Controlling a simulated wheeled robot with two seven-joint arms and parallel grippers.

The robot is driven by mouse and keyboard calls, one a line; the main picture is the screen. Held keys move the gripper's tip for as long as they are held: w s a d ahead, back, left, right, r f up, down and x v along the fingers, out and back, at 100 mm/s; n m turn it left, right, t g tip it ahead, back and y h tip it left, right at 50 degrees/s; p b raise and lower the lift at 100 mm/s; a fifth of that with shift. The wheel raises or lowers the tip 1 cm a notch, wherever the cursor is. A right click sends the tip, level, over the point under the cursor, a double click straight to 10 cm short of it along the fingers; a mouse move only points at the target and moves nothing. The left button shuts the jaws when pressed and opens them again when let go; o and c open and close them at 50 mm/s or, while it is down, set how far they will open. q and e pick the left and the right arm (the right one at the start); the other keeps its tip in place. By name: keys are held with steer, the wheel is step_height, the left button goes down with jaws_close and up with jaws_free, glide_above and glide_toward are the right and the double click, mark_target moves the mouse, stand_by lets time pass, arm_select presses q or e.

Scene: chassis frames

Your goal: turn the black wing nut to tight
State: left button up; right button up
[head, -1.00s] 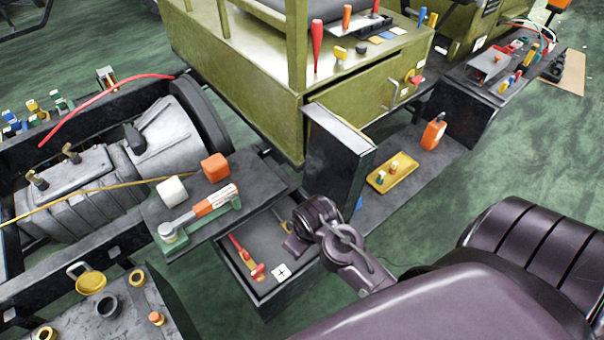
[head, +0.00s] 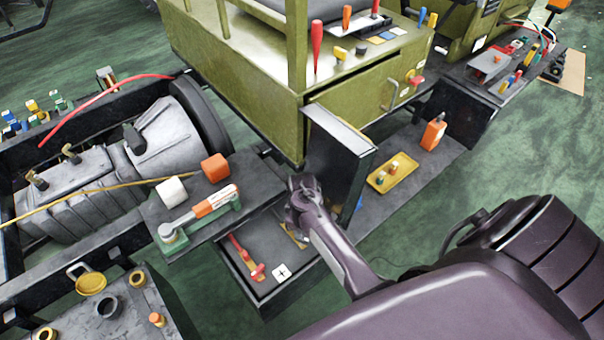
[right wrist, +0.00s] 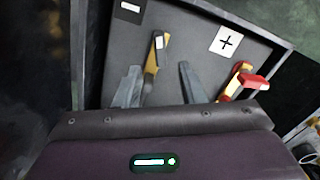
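In the right wrist view, a yellow piece (right wrist: 152,68) with dark parts and a white mark stands beside the minus label (right wrist: 130,8) in the tray; the black wing nut seems to be on it, but its wings are not clear. My right gripper (right wrist: 159,78) is open. Its two grey fingers are on either side of the yellow piece, and I see no contact. In the head view my right gripper (head: 300,200) is over the tray's right side and mostly covers the yellow piece. My left gripper is not in view.
The black-walled tray (head: 262,295) also holds a red and yellow piece (right wrist: 240,82) by the plus label (right wrist: 226,42). An upright black panel (head: 338,155) stands close right of my gripper. A grey shelf (head: 200,198) with a wrench is to the left.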

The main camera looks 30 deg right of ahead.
mark_target(302, 240)
step_height(302, 240, down, 7)
steer(key=shift+f+b, duration=0.1)
steer(key=shift+b, duration=0.25)
jaws_close()
